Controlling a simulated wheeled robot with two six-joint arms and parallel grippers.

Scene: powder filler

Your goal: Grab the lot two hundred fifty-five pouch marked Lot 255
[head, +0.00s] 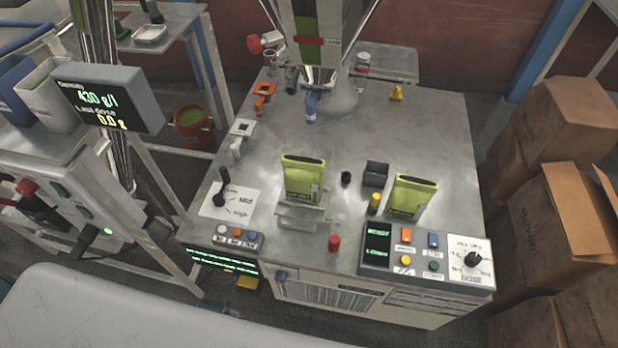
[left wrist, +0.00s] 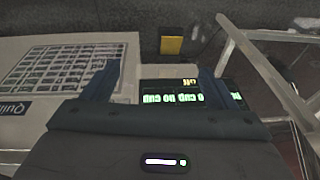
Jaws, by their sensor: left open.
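Two yellow-green pouches with dark top edges stand upright in the head view. One pouch (head: 302,180) is on a small metal holder (head: 300,216) at the middle of the metal worktop. The other pouch (head: 411,198) stands to the right, behind the dose control panel. I cannot read a lot number on either. My left gripper (left wrist: 158,70) is open and empty in the left wrist view, with no pouch between its fingers. Neither gripper shows in the head view.
The steel filler nozzle (head: 311,60) hangs above the worktop's back. A black block (head: 375,174) and yellow cylinder (head: 375,203) are between the pouches. A red knob (head: 334,243) is at the front edge. Cardboard boxes (head: 575,220) stand right. A green-lit display (left wrist: 190,98) faces my left gripper.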

